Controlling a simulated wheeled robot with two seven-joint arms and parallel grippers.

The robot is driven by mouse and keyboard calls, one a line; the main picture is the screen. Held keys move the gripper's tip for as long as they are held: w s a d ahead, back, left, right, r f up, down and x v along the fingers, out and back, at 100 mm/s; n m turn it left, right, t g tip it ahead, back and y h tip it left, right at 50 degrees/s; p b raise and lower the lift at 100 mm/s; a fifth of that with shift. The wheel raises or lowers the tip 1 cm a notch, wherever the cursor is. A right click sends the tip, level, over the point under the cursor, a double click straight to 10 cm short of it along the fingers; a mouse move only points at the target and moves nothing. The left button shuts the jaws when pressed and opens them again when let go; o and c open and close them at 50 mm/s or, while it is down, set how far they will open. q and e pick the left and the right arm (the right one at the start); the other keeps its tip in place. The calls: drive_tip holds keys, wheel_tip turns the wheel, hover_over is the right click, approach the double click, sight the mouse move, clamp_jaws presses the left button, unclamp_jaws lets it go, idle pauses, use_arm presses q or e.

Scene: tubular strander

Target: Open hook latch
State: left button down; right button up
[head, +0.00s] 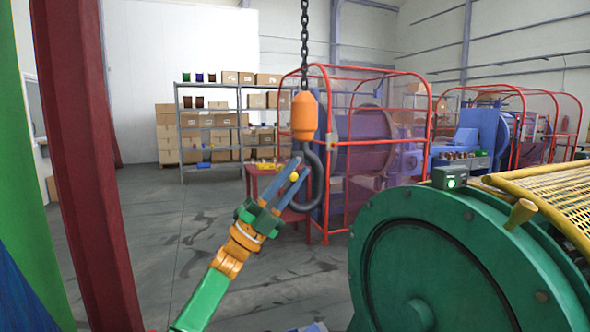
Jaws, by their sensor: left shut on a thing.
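A crane hook (320,187) hangs upright from a chain, with an orange block (304,117) above its dark curved body. My left gripper (300,168) reaches up from the lower left, with its fingers at the hook's open left side. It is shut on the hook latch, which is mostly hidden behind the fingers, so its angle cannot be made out. My right gripper is not in view.
A large green drum machine (440,265) with a yellow mesh guard (550,190) fills the lower right. Red-framed cages (327,90) stand behind the hook. Grey shelves (240,125) with boxes stand at the back. A dark red post (85,160) stands at left. The floor at centre left is clear.

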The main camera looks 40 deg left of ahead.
use_arm(q)
drive_tip(key=g+p, duration=0.1)
drive_tip(key=r+g+y+p, duration=0.1)
drive_tip(key=g+p, duration=0.1)
drive_tip(key=shift+s+a+r+y, duration=0.2)
drive_tip(key=shift+s+r+y, duration=0.05)
drive_tip(key=shift+s+y, duration=0.15)
drive_tip(key=shift+s+a+r+g+y+p, duration=0.15)
drive_tip(key=shift+g+y+p, duration=0.25)
drive_tip(key=shift+g+p, duration=0.7)
drive_tip(key=shift+d+r+g+y+p, duration=0.15)
drive_tip(key=shift+g+y+p, duration=0.25)
drive_tip(key=shift+g+p, duration=0.7)
drive_tip(key=shift+s+a+r+g+y+p, duration=0.1)
drive_tip(key=shift+r+g+y+p, duration=0.45)
drive_tip(key=shift+p, duration=0.9)
drive_tip(key=shift+f, duration=0.3)
drive_tip(key=c, duration=0.8)
unclamp_jaws()
drive_tip(key=shift+o, duration=0.2)
drive_tip(key=shift+w, duration=0.1)
